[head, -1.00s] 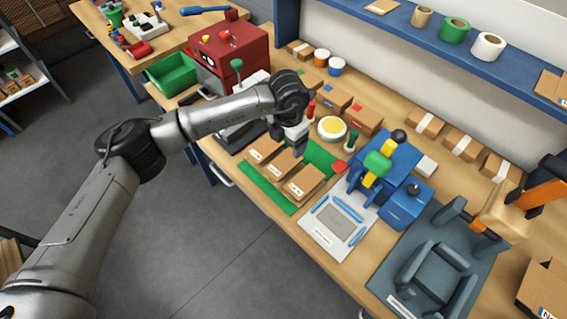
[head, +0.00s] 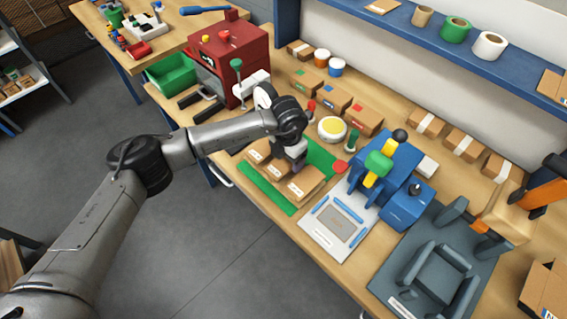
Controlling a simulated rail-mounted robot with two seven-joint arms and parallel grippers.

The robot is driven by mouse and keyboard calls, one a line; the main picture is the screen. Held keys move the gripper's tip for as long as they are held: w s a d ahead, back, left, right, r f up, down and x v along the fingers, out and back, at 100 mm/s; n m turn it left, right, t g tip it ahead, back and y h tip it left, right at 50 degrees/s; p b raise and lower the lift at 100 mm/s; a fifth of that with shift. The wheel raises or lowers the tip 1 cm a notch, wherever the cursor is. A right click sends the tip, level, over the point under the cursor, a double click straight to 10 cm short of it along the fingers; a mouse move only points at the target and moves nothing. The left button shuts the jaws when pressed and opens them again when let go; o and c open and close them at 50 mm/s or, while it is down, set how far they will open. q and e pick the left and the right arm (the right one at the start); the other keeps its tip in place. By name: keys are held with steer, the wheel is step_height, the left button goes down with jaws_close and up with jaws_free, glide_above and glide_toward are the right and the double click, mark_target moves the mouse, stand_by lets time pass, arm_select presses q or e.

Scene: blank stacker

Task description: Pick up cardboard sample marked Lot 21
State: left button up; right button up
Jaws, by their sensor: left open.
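Several flat brown cardboard samples with small white labels lie in a row on a green mat (head: 262,191). The left one (head: 256,151), the middle one (head: 277,168) and the right one (head: 304,186) show; their label print is too small to read, so I cannot tell which is Lot 21. My left gripper (head: 297,164) is open and points down at the back edge of the middle and right samples, hiding part of them. I cannot tell whether it touches either. My right gripper is not in view.
A blue press (head: 395,165) with a white tray (head: 322,236) stands to the right, and a grey fixture (head: 437,278) farther right. A yellow-topped round pot (head: 332,128) and small boxes (head: 362,120) stand behind. A red machine (head: 232,58) is at left.

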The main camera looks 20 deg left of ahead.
arm_select(q)
steer(key=shift+f, duration=0.25)
stand_by(0.5)
steer(key=shift+c, duration=0.4)
steer(key=c, duration=0.6)
